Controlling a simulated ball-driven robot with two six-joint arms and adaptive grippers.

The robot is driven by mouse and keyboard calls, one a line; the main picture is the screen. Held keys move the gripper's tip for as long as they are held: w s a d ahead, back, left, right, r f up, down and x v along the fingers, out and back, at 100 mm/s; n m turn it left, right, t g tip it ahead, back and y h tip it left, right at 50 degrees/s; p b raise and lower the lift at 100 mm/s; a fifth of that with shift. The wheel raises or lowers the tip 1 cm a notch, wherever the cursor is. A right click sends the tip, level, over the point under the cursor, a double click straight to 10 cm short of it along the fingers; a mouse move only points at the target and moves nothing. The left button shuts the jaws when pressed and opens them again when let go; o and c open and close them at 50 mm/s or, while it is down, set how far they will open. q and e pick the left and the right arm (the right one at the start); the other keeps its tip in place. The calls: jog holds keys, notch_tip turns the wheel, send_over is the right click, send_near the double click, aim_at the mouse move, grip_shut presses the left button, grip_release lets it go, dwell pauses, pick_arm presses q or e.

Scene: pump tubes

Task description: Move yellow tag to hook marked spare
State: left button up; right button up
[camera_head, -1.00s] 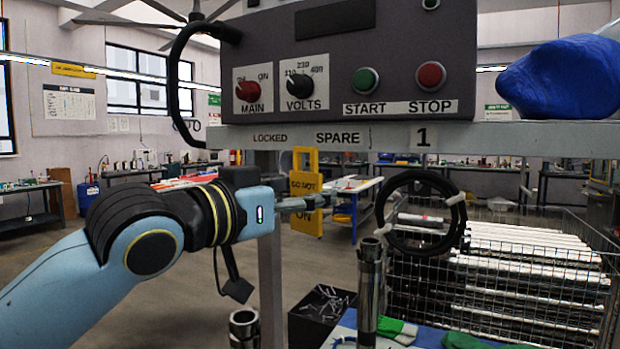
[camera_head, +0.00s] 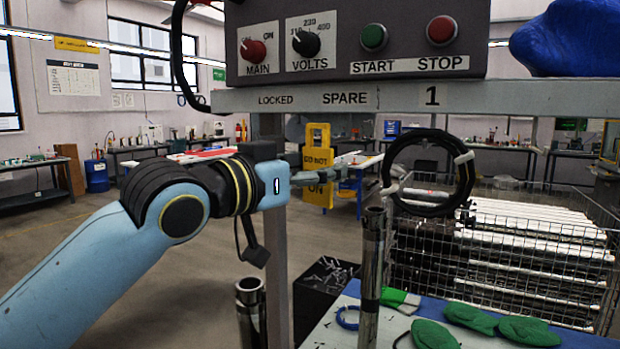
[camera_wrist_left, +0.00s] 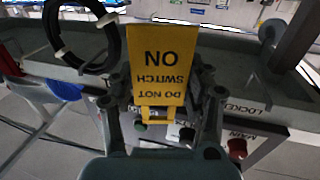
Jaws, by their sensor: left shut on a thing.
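The yellow tag (camera_head: 318,136) reads DO NOT SWITCH ON and has a slot at its top. It hangs upright in my left gripper (camera_head: 335,173), below the shelf edge and slightly left of the SPARE label (camera_head: 345,98). In the left wrist view the tag (camera_wrist_left: 160,65) appears upside down between the two fingers of my left gripper (camera_wrist_left: 163,100), which is shut on it. The LOCKED label (camera_head: 276,100) is to the left of SPARE. I cannot make out the hook under SPARE. My right gripper is not in view.
A black hose coil (camera_head: 428,209) hangs under the label 1, to the right of the tag. The control box (camera_head: 350,45) stands on the grey shelf (camera_head: 550,97). Upright metal tubes (camera_head: 371,280) and green gloves (camera_head: 470,317) are below.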

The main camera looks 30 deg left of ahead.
pick_arm(q)
jog(key=w+f+b, duration=0.1)
jog(key=w+b, duration=0.1)
jog(key=w, duration=0.4)
jog(key=shift+w+a+f, duration=0.15)
jog(key=shift+w+f, duration=0.1)
jog(key=shift+w, duration=0.05)
dwell(0.3)
dwell(0.6)
jog(key=o, duration=1.2)
